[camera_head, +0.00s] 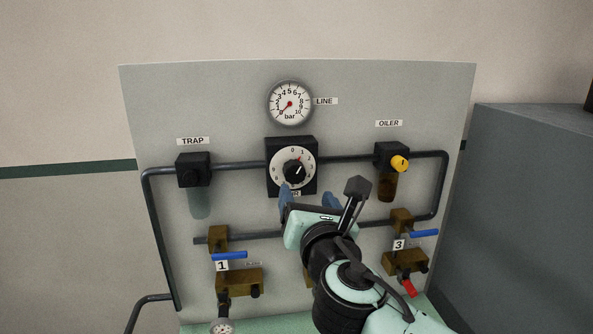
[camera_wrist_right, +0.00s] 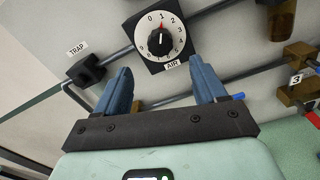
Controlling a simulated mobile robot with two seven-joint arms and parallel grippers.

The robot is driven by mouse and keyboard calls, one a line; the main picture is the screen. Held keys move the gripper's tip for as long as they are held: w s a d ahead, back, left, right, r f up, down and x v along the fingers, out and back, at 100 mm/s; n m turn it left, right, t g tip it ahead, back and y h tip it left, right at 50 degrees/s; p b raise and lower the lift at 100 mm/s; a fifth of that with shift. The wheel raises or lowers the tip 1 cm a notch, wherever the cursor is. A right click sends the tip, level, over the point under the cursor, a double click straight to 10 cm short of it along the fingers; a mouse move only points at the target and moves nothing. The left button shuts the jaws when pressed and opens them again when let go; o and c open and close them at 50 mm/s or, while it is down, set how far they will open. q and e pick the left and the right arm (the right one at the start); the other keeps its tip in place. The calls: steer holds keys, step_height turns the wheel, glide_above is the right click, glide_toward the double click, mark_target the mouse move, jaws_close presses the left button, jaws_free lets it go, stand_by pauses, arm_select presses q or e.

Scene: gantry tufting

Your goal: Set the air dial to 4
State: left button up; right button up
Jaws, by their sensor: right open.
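The air dial (camera_head: 294,171) is a black square block with a pale numbered ring and a round black knob (camera_wrist_right: 159,42). In the right wrist view a red mark at the knob's top lies near the 1; I cannot read the exact setting. My right gripper (camera_head: 307,197) is open and empty, just below and in front of the dial. In the right wrist view its two blue fingers (camera_wrist_right: 160,66) are spread wide, with the knob ahead between their lines and apart from them. The AIR label (camera_wrist_right: 171,64) is partly hidden in the head view. My left gripper is not in view.
A LINE gauge (camera_head: 290,103) is above the dial, its red needle pointing lower left. The TRAP (camera_head: 193,170) is left, the OILER (camera_head: 390,157) with its yellow knob right. Pipes and valves with blue handles (camera_head: 230,256) run below. A grey box (camera_head: 525,200) stands right.

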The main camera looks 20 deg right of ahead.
mark_target(296, 173)
steer(key=p+x, duration=0.2)
steer(key=x, duration=0.8)
steer(key=shift+w+r, duration=0.1)
steer(key=shift+w+d, duration=0.15)
steer(key=shift+w, duration=0.35)
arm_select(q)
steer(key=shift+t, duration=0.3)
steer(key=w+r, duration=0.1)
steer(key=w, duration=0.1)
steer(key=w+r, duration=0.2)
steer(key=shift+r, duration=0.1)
arm_select(e)
steer(key=shift+s, duration=0.1)
steer(key=c, duration=1.1)
